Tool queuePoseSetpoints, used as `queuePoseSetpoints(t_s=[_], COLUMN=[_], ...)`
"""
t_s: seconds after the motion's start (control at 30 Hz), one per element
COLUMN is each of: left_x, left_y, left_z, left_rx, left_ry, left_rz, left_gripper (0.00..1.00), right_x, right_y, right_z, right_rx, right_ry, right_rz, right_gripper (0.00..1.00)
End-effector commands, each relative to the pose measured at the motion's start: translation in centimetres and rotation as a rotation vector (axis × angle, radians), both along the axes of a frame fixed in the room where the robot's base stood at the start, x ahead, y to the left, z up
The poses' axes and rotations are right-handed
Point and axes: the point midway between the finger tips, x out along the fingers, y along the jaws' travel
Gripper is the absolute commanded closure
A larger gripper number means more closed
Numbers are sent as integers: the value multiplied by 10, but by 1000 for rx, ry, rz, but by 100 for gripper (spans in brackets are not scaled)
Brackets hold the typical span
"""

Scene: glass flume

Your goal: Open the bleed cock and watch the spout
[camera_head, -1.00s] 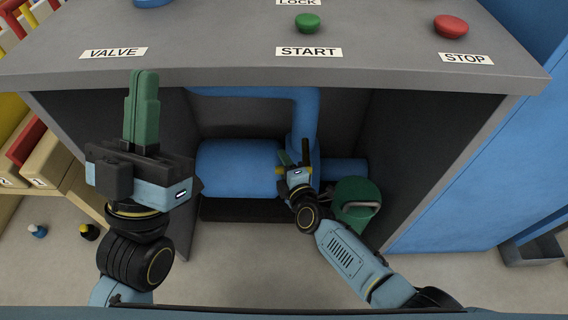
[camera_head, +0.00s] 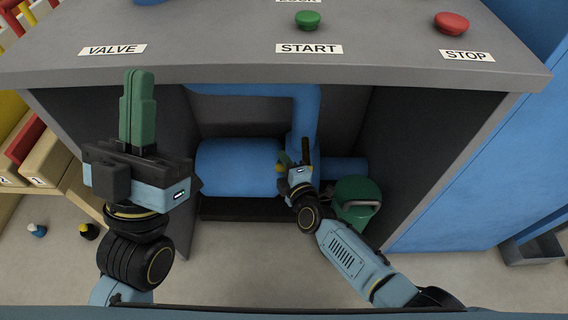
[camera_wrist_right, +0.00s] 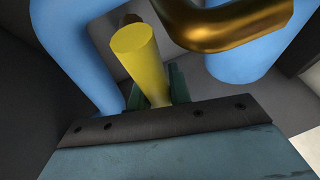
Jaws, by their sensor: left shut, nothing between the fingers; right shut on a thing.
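The bleed cock's yellow lever (camera_wrist_right: 137,55) stands up in the right wrist view, in front of my green fingers. My right gripper (camera_head: 288,161) is shut on this lever, low down beside the blue pipe. The brass spout (camera_wrist_right: 228,28) curves across the top of the right wrist view, its end cut off or hidden. I see no liquid on the visible part. In the head view the lever is mostly hidden by my gripper. My left gripper (camera_head: 138,98) is shut and empty, raised in front of the console.
A blue pump body (camera_head: 235,167) and a blue pipe (camera_head: 306,110) fill the recess under the console (camera_head: 380,72). A green can (camera_head: 357,190) with a grey handle stands right of my right gripper. Green START (camera_head: 307,20) and red STOP (camera_head: 451,23) buttons sit above.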

Motion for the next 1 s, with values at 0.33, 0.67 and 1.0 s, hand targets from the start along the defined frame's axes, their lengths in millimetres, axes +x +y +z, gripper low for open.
queuePoseSetpoints(t_s=[0.33,0.67,1.0], left_x=[-4,-3,0], left_y=[1,0,-1], left_z=[4,3,2], left_rx=[-11,-11,-4], left_ry=[-44,-40,-8], left_rz=[-1,-2,-3], left_gripper=[100,100,100], right_x=[-1,0,-3], right_y=[0,0,-2], right_z=[2,2,4], right_rx=[43,43,43], right_ry=[1,1,2], right_rz=[3,2,2], right_gripper=[100,59,59])
